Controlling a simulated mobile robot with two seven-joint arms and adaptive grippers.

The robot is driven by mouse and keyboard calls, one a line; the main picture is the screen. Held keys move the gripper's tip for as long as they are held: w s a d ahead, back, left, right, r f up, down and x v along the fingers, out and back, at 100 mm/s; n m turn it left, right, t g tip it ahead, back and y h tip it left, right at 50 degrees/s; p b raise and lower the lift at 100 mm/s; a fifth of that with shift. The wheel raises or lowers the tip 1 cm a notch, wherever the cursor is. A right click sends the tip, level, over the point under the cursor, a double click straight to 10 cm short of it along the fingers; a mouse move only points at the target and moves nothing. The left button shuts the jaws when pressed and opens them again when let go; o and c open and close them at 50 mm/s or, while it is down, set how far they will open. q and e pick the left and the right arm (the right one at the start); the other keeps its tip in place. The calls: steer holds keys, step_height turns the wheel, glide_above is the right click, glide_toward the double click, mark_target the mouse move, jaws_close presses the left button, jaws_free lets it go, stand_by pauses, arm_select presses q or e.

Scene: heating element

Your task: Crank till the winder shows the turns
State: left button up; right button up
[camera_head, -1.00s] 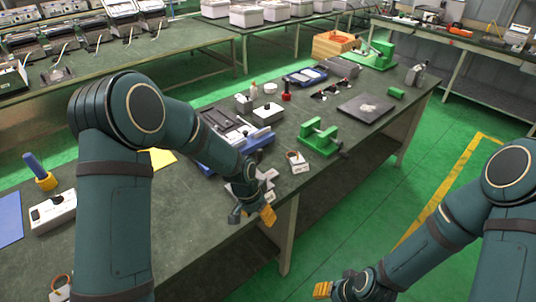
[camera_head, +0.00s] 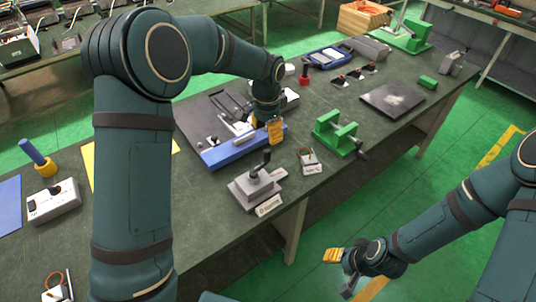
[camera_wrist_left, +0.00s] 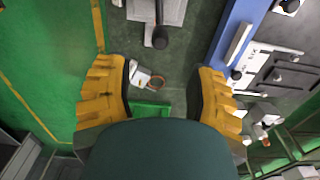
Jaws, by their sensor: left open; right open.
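A green two-post frame (camera_head: 336,133) with a dark handle at its right end stands near the table's front edge. A grey device (camera_head: 257,187) with an upright black-knobbed handle (camera_head: 262,160) and a small label stands left of it. I cannot tell which is the winder, and no turn count is readable. My left gripper (camera_head: 276,132) is open and empty, above the table between them and further back. In the left wrist view, its yellow fingers (camera_wrist_left: 157,98) are spread, with the grey device beyond. My right gripper (camera_head: 346,262) is open, low and off the table's front side.
A small white block with a copper ring (camera_head: 310,160) sits between the grey device and the green frame. A blue-edged plate fixture (camera_head: 235,150) lies behind the grey device. A dark plate (camera_head: 392,100) lies to the right. Green floor (camera_head: 440,190) is clear before the table.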

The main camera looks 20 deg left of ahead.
mark_target(267, 157)
arm_select(q)
step_height(267, 157, down, 11)
steer(key=shift+f, duration=0.1)
stand_by(0.3)
jaws_close()
